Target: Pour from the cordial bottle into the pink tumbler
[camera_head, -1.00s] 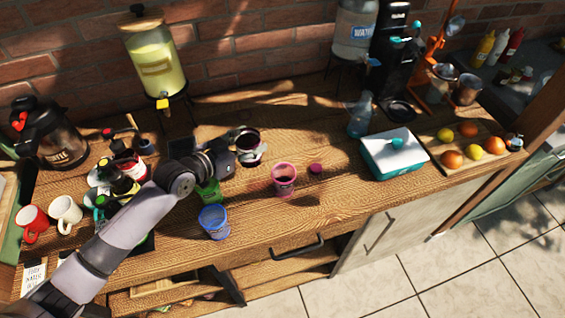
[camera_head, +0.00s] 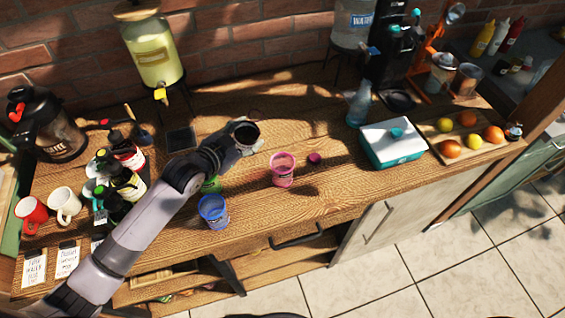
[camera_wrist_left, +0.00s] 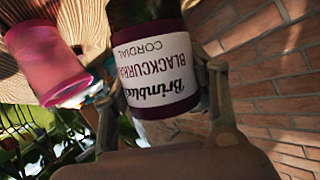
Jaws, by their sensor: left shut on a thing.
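My left gripper (camera_head: 238,146) is shut around a dark cordial bottle (camera_head: 246,134). The wrist view shows both fingers (camera_wrist_left: 163,78) on either side of the bottle (camera_wrist_left: 155,50), whose white label reads "Blackcurrant Cordial". The bottle is roughly upright as far as I can tell; its exact tilt and its mouth are unclear. The pink tumbler (camera_head: 283,170) stands upright on the table, to the right and a little in front of the bottle. It also shows at the left of the wrist view (camera_wrist_left: 45,65). The bottle and tumbler are apart, and I see no stream. My right gripper is out of view.
A blue tumbler (camera_head: 213,211) stands by my forearm, with a green tumbler (camera_head: 210,185) partly hidden behind it. Several bottles (camera_head: 125,182) and two mugs (camera_head: 64,205) stand left. A teal-sided box (camera_head: 393,146) is right.

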